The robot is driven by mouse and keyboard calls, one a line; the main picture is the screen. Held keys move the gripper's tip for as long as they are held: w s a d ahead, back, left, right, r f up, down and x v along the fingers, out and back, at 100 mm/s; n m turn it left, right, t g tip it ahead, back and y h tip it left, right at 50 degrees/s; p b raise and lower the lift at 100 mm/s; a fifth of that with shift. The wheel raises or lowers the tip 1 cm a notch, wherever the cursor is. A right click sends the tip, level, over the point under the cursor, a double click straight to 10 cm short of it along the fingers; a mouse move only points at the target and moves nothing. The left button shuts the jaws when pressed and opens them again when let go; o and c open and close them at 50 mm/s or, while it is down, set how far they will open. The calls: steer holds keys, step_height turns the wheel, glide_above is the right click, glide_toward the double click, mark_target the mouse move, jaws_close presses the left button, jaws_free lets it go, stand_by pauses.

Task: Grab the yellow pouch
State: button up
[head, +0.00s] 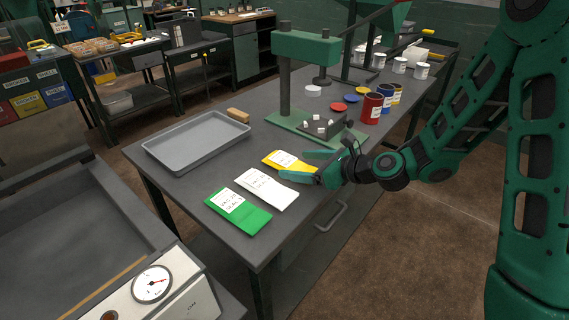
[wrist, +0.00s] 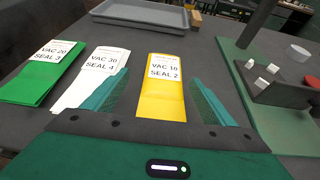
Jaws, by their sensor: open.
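The yellow pouch (head: 277,160) lies flat on the grey table, with a white label on it. In the wrist view the yellow pouch (wrist: 162,100) reads "VAC 10 SEAL 2" and lies between and just ahead of my fingers. My gripper (head: 305,166) is open and empty, its two green fingers spread on either side of the pouch's near part. In the wrist view my gripper (wrist: 158,92) has its left finger near the white pouch's edge.
A white pouch (head: 266,188) and a green pouch (head: 240,212) lie to the left of the yellow one. A grey tray (head: 196,143) sits behind them. A green press stand (head: 306,48) with a dark block (head: 322,126) stands to the right, near several cans.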

mark_target(291, 162)
steer(key=shift+w+d+x, duration=0.15)
steer(key=shift+w+x, duration=0.05)
steer(key=shift+x, duration=1.15)
steer(key=shift+w+d+x, duration=0.1)
steer(key=shift+w+x, duration=0.1)
steer(key=shift+x, duration=1.15)
steer(key=shift+c, duration=0.7)
steer(key=c, duration=1.1)
